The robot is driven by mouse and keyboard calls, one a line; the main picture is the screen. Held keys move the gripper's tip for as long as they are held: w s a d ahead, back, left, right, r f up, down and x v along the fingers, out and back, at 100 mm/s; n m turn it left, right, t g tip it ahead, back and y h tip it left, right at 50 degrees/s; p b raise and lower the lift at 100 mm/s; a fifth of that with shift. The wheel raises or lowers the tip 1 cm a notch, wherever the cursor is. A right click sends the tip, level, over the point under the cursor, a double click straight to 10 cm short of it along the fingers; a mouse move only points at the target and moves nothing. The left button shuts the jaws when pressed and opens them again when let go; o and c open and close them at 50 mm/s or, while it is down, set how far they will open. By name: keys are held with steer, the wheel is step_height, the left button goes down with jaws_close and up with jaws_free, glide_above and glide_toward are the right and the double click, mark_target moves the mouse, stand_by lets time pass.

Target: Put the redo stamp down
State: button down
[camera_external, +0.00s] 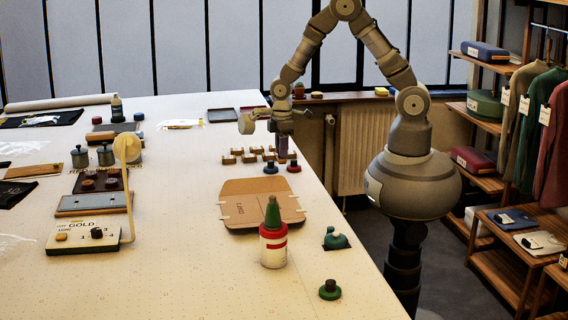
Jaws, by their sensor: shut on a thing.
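My gripper (281,133) hangs over the right edge area of the long table, pointing down, and is shut on a small purple stamp (282,147). The stamp is upright, with its upper part hidden by the fingers. I cannot read any label on it, nor tell for sure whether its base touches the table. A blue stamp (270,168) and a red stamp (294,167) stand on the table just in front of it.
Several small brass-coloured blocks (249,157) stand left of the held stamp. An opened cardboard piece (240,211), a red-and-white bottle (273,252) and a green stamp (330,291) are nearer. Bare table lies left of the cardboard. The table's right edge is close.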

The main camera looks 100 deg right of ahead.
steer(key=w+d, duration=0.1)
steer(key=w, duration=0.4)
steer(key=w+d+f+b, duration=0.1)
steer(key=w+d, duration=0.1)
steer(key=w, duration=0.2)
steer(key=w+d, duration=0.2)
steer(key=w, duration=0.3)
steer(key=shift+w+d+f, duration=0.15)
steer(key=shift+w+f, duration=0.15)
steer(key=shift+f+b, duration=0.75)
steer(key=shift+f, duration=0.95)
steer(key=shift+f, duration=0.15)
steer(key=c, duration=0.9)
jaws_free()
